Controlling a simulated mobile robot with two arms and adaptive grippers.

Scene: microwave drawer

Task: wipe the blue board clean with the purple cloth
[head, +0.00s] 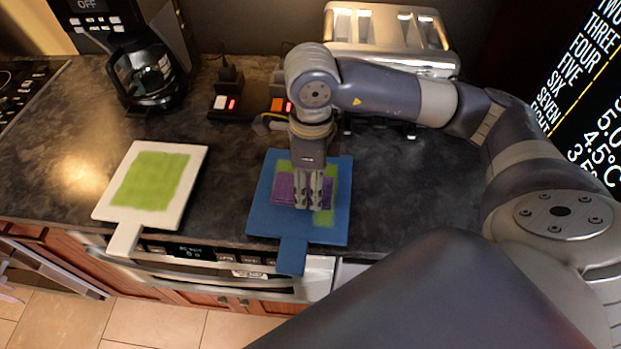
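The blue board (262,224) lies on the dark counter with its handle toward the counter's front edge. Green patches (325,217) show on it, at its upper part and along its right side. The purple cloth (284,188) lies on the middle of the board, spread to both sides of my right gripper (308,204). That gripper points down from above, its two fingers close together on the cloth and seemingly pinching it. The fingers and wrist hide part of the cloth and board. My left gripper is not in view.
A white board (193,192) with a green patch lies to the left, its handle over the counter edge. A coffee maker (148,72) stands behind it. A toaster (385,35) and switched sockets (226,104) are at the back. Counter between the boards is clear.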

